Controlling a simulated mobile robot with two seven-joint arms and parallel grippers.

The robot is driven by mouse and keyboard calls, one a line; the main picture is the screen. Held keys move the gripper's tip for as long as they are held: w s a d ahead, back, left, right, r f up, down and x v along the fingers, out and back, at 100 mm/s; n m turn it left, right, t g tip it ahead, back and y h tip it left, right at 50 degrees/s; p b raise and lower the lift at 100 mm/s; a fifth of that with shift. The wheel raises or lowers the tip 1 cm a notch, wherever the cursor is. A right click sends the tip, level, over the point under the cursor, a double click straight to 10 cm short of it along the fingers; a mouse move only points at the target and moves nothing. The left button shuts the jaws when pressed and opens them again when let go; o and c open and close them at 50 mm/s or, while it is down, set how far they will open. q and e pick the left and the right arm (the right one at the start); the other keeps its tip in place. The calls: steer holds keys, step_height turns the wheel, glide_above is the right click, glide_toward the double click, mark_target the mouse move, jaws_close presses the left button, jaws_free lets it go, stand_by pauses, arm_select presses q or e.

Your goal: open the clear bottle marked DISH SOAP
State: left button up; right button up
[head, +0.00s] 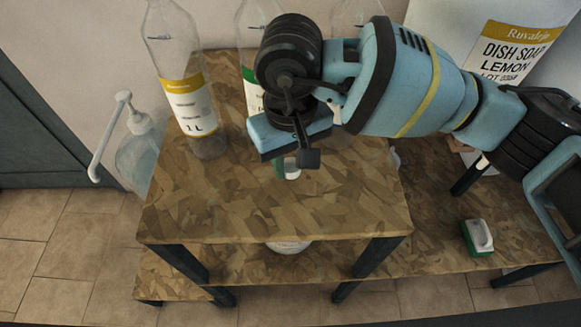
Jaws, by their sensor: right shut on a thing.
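A clear bottle (207,147) with a yellow-topped label reading 1 L stands upright at the back left of the small raised table. The smaller print on its label is too small to read, and its top is cut off by the frame. My right gripper (291,158) is over the middle of the table, to the right of this bottle and apart from it. It is shut on a small green and white thing (292,173), mostly hidden by the fingers. I cannot tell what that thing is. My left gripper is not in view.
A second clear bottle (249,72), green-labelled, and a third (352,14) stand behind my right arm. A pump bottle (138,157) is at left. A large drum (500,50) marked DISH SOAP LEMON is back right. A green-and-white brush or sponge (479,238) lies lower right. The raised table's front (270,215) is clear.

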mark_target(290, 164)
steer(key=shift+w+f, duration=0.1)
steer(key=shift+f, duration=1.7)
steer(key=shift+f, duration=0.15)
steer(key=o, duration=1.1)
steer(key=shift+r, duration=0.4)
step_height(290, 164, up, 12)
steer(key=shift+f, duration=0.15)
